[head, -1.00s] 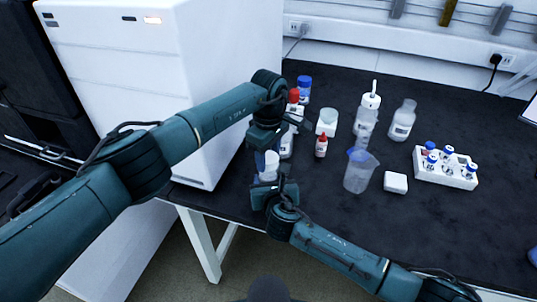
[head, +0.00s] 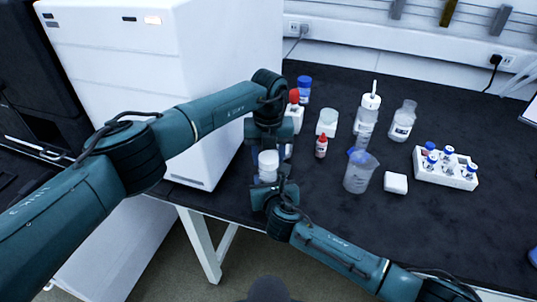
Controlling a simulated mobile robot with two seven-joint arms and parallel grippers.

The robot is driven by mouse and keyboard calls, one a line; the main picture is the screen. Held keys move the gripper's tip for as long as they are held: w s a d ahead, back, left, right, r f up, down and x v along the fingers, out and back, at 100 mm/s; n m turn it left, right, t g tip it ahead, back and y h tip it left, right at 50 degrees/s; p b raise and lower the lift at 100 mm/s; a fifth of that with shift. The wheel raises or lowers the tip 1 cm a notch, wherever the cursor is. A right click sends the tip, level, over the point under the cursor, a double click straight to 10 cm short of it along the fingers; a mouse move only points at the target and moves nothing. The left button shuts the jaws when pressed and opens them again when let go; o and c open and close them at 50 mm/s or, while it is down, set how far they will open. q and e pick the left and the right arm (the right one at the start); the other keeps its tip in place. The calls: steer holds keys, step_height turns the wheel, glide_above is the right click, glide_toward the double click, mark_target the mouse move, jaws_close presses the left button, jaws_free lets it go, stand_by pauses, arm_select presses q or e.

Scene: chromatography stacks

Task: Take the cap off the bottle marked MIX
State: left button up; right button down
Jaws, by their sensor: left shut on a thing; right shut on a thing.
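A small white bottle (head: 268,176) stands upright between my grippers at the table's front left edge; no marking on it can be read. Its pale cap (head: 268,158) shows at the top, below the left wrist. My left gripper (head: 270,154) comes from above and is shut on the cap, its fingers partly hidden by the wrist. My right gripper (head: 270,187) comes from the front and is shut on the bottle's body. I cannot tell whether cap and bottle are apart.
Behind my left gripper stand a red-capped bottle (head: 294,112) and a blue-capped bottle (head: 304,88). A small red-tipped dropper bottle (head: 321,148), a beaker (head: 359,174) and a vial rack (head: 445,172) stand to the right. A white cabinet (head: 215,60) is close on the left.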

arm_select(q)
steer(key=n, duration=1.8)
steer(key=shift+r, duration=0.1)
steer(key=shift+r, duration=0.15)
steer(key=shift+r, duration=0.95)
steer(key=shift+r, duration=0.1)
